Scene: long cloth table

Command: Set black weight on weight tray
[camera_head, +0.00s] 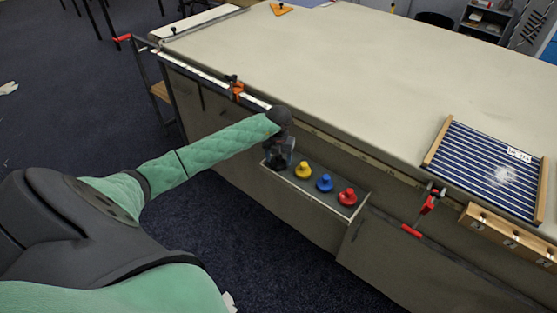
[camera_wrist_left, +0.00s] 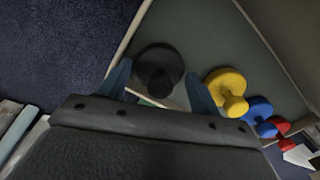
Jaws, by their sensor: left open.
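The black weight (camera_wrist_left: 160,68) shows in the left wrist view between my left gripper's fingertips (camera_wrist_left: 160,85), with the tray floor behind it. It appears within the rim at the tray's left end; I cannot tell whether it rests on the floor. The weight tray (camera_head: 325,205) is a long shallow box at the table's front side, also in the left wrist view (camera_wrist_left: 215,42). My left gripper (camera_head: 279,162) is open over the tray's left end and largely hides the black weight in the head view. My right gripper is not in view.
The yellow weight (camera_head: 303,171), blue weight (camera_head: 325,183) and red weight (camera_head: 347,196) stand in a row in the tray, right of my left gripper. An orange clamp (camera_head: 236,88) and a red clamp (camera_head: 428,205) sit on the table edge. The tabletop (camera_head: 350,70) is mostly clear.

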